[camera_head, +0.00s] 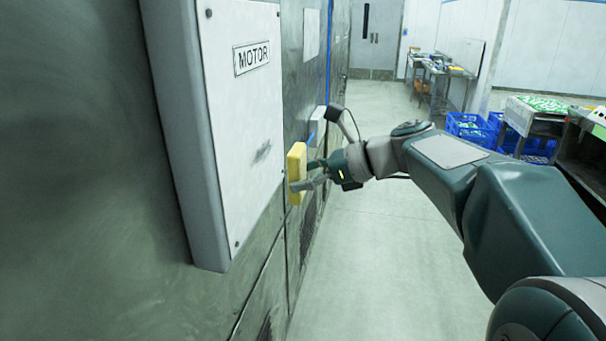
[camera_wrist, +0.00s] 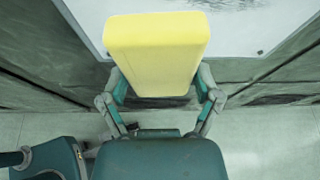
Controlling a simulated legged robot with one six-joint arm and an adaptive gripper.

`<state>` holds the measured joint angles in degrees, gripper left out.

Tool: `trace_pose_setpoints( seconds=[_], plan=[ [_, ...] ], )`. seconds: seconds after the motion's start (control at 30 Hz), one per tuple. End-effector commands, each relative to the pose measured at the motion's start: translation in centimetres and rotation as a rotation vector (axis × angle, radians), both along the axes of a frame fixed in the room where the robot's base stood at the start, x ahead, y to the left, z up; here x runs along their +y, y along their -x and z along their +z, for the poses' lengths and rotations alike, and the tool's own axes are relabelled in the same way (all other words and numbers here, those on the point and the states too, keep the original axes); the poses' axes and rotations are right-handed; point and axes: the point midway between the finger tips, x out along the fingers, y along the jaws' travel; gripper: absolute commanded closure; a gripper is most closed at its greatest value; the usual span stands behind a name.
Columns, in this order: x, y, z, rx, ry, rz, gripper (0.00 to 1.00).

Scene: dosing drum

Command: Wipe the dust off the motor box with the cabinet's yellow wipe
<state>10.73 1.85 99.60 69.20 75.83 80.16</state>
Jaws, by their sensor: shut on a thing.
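The motor box (camera_head: 235,110) is a pale panel with a MOTOR label, fixed to the wall at the left of the head view. A grey dust smudge (camera_head: 262,152) shows on its lower right face. The smudge also shows at the top of the wrist view (camera_wrist: 228,4). My gripper (camera_head: 312,178) is shut on the yellow wipe (camera_head: 296,172), a thick block. In the wrist view the wipe (camera_wrist: 157,48) sits between both fingers, in front of the box's lower edge. The wipe is near the box's right edge, below the smudge. I cannot tell whether it touches the box.
A small grey box (camera_head: 317,126) is on the wall beyond the wipe. Blue crates (camera_head: 470,127) and a table (camera_head: 535,115) stand at the right. A cluttered workbench (camera_head: 440,70) and a door (camera_head: 376,38) are at the back. The floor (camera_head: 390,250) beside the wall is clear.

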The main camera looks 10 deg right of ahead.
Motion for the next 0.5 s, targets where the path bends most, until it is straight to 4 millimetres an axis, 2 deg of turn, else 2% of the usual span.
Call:
trace_pose_setpoints(
  seconds=[0.17,0.5],
  plan=[
    [0.8,-0.1,0.4,-0.001,-0.005,0.004,0.57],
    [3.9,-1.2,0.3,-0.002,-0.003,0.005,0.57]
  ],
)
